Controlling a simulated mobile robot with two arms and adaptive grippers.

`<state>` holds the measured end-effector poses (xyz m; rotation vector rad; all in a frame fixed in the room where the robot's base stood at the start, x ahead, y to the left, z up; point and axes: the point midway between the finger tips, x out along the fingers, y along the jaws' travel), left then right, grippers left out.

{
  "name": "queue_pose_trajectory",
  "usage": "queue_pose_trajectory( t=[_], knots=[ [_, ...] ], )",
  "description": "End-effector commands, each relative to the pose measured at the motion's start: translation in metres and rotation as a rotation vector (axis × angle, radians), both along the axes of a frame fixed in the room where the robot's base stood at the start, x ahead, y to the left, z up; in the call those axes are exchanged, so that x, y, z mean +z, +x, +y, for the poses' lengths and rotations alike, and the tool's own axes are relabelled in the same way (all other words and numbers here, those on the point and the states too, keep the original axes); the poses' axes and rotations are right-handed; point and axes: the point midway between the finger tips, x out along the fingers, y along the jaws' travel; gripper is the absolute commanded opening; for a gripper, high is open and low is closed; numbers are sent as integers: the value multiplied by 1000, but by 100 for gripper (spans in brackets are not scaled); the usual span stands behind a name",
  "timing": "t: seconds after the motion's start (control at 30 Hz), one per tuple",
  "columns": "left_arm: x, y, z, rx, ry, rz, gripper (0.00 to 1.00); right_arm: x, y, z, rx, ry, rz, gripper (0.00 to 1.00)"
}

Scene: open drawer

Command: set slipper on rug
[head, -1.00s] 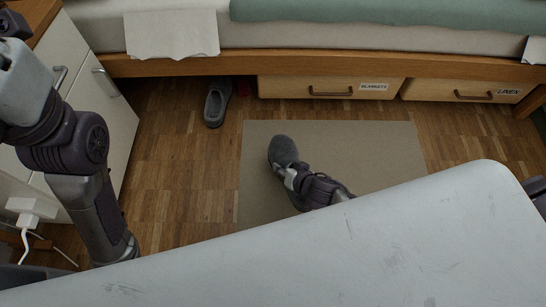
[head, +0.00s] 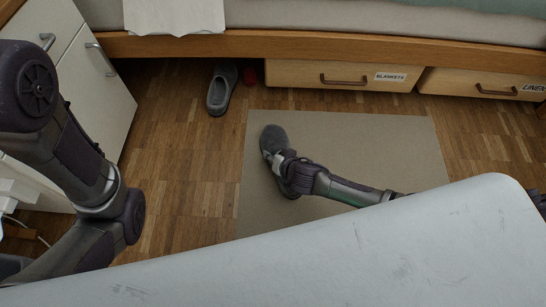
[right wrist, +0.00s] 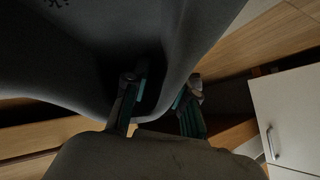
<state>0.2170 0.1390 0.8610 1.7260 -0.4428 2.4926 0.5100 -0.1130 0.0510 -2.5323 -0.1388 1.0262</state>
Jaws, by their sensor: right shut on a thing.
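A dark grey slipper (head: 272,137) is over the left part of the beige rug (head: 350,135). My right gripper (head: 279,163) is shut on it, with the arm reaching in from the right. I cannot tell whether the slipper touches the rug or hangs just above it. In the right wrist view the slipper (right wrist: 75,55) fills much of the upper left, and the fingers of my right gripper (right wrist: 160,100) stand at its edge. A second grey slipper (head: 221,90) lies on the wood floor left of the rug. My left arm is at the left, its gripper out of view.
A bed with under-bed drawers (head: 340,76) stands behind the rug. A white cabinet (head: 95,85) is at the left. A small red thing (head: 250,75) lies by the second slipper. A pale surface (head: 400,250) hides the lower right.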

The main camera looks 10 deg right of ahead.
Motion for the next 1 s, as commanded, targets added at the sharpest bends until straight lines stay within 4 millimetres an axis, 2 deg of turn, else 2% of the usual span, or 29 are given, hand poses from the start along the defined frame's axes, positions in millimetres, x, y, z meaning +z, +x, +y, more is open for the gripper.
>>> queue_pose_trajectory(
  t=[0.2,0.23,0.37,0.7,0.93,0.97,1.0],
  knots=[
    [-2,0,0,0,0,-1,40,-3,0,0,-1,1,0,0],
    [-1,0,0,0,0,-1,40,-2,0,-1,-2,0,0,31],
    [-1,0,0,0,0,-1,40,-1,0,-1,-1,-1,0,51],
    [2,0,0,-1,0,-1,40,2,0,-1,0,-1,-1,51],
    [26,2,0,-2,-2,5,40,28,-26,-9,-1,0,4,51],
    [27,6,1,-3,-3,17,40,31,-31,-10,-1,0,5,51],
    [21,20,1,-2,-4,58,40,38,-37,-12,-1,2,4,51]
  ],
)
